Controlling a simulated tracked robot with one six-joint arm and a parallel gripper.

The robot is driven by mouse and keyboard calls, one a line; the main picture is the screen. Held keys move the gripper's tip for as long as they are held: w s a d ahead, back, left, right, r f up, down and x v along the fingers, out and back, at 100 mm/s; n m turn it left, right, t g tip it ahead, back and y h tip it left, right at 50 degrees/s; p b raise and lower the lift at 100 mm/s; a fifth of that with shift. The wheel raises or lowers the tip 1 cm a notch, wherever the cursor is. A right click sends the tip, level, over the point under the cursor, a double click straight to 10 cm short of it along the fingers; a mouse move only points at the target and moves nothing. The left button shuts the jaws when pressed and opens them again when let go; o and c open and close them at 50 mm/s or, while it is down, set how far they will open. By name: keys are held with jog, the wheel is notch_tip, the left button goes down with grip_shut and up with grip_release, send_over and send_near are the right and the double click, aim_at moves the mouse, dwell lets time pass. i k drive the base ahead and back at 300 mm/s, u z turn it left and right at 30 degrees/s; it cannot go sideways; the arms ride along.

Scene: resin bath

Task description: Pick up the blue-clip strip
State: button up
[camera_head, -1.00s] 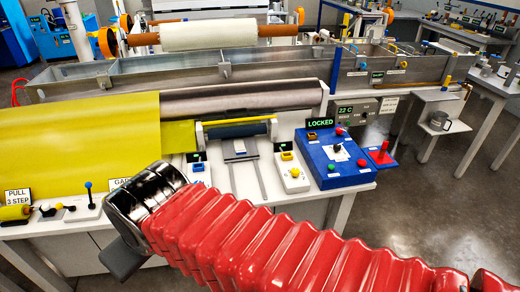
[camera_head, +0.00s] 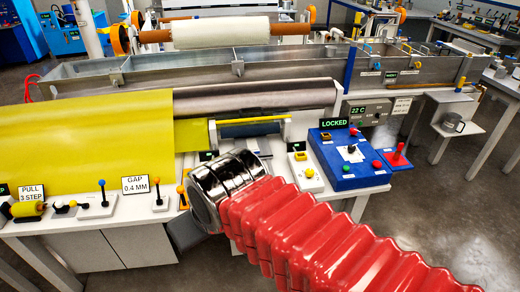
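A small blue clip-like piece (camera_head: 367,48) shows on the far right part of the long metal tank; it may be the blue-clip strip's clip. A yellow one (camera_head: 407,45) is to its right. Any strip below the blue piece is too small to make out. My gripper (camera_head: 185,232) shows only as a dark grey part below the chrome wrist, in front of the white bench. It is far from the blue piece, nearer to me and to the left. Its fingertips are hidden, and I see nothing held.
The metal tank (camera_head: 170,74) runs across the back, under a white roll (camera_head: 222,32). A yellow sheet (camera_head: 85,140) covers the bench's left. A blue control box (camera_head: 345,176) with a LOCKED sign and a red lever (camera_head: 398,155) stand right. Clear floor (camera_head: 420,225) lies right of the bench.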

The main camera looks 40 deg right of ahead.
aim_at(252, 145)
jog(key=u, duration=0.05)
jog(key=i, duration=1)
jog(key=z, duration=0.05)
